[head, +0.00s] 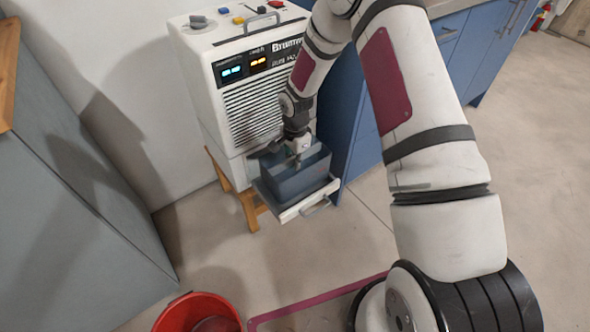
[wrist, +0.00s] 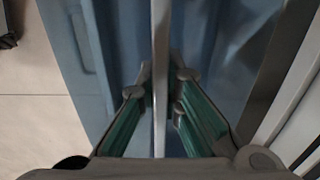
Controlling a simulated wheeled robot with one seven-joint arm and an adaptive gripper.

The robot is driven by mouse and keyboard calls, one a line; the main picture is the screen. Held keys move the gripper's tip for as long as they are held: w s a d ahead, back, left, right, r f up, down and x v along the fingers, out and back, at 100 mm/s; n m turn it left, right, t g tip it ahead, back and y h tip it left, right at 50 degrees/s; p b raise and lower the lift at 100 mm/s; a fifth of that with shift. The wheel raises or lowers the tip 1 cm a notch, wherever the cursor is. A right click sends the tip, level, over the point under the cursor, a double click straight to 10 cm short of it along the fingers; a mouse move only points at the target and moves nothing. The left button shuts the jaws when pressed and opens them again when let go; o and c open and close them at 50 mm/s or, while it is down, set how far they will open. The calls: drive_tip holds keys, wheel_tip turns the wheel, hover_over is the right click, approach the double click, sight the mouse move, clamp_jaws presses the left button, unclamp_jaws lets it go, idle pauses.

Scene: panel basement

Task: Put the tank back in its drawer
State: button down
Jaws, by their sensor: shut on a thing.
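The tank (head: 297,183) is a blue-grey open-topped box. In the head view it sits in or just over the pulled-out drawer (head: 302,208) at the bottom of the white machine (head: 250,85). My gripper (head: 300,152) is above the tank and reaches down to it. In the wrist view my gripper (wrist: 161,90) has its green-lined fingers shut on a thin upright bar or wall of the tank (wrist: 85,60).
The machine stands on a wooden stand (head: 246,200). Blue cabinets (head: 357,110) are close on its right. A grey box-like unit (head: 65,190) stands at the left. A red bucket (head: 200,312) is on the floor at the front. The floor before the drawer is clear.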

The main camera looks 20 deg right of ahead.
drive_tip(key=shift+f+b, duration=0.55)
drive_tip(key=shift+f, duration=0.9)
drive_tip(key=shift+f, duration=0.2)
drive_tip(key=c, duration=1.8)
unclamp_jaws()
drive_tip(key=shift+o, duration=0.2)
